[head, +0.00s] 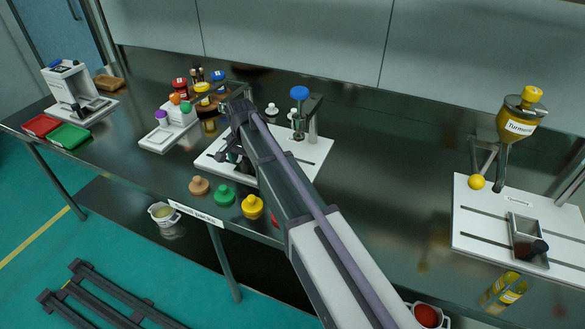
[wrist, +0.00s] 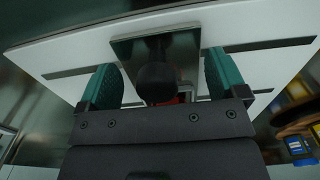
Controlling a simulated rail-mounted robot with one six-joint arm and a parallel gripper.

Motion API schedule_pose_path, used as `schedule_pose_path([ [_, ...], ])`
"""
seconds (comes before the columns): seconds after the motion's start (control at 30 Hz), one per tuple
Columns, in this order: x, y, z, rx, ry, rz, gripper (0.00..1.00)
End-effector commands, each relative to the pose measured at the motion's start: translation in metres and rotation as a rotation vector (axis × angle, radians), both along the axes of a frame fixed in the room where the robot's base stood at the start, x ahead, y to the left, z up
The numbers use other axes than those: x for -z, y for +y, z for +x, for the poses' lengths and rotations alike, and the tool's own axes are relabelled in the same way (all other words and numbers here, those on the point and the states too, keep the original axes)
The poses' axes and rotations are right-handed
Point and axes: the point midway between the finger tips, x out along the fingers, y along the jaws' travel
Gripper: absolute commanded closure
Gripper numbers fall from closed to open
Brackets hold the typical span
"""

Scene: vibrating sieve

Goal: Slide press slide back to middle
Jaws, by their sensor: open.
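My gripper (head: 228,155) is over the left part of the press's white base plate (head: 312,150) in the head view. The press has a blue knob (head: 299,92) on top. In the wrist view, my gripper (wrist: 162,72) is open, with one teal finger on each side of the black round knob (wrist: 156,80) of the press slide. The slide's grey metal plate (wrist: 124,50) lies on the white base (wrist: 85,47) between two dark slots. Contact between fingers and knob cannot be told. In the head view my arm and gripper largely hide the slide.
A turmeric dispenser (head: 517,120) stands at the right, with another slide (head: 524,227) on its base. Brown (head: 199,187), green (head: 222,195) and yellow (head: 252,207) knobbed pieces lie near the front edge. Jars (head: 203,92) stand behind.

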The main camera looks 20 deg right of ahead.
Motion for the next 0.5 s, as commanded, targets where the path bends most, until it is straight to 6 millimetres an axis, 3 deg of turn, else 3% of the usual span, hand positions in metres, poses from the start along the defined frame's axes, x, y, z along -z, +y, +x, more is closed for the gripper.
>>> schedule_pose_path([
  [0.3, -0.002, 0.0, 0.0, 0.0, 0.0, 0.0, 0.0],
  [0.5, -0.026, 0.0, 0.0, 0.0, 0.0, 0.0, 0.0],
])
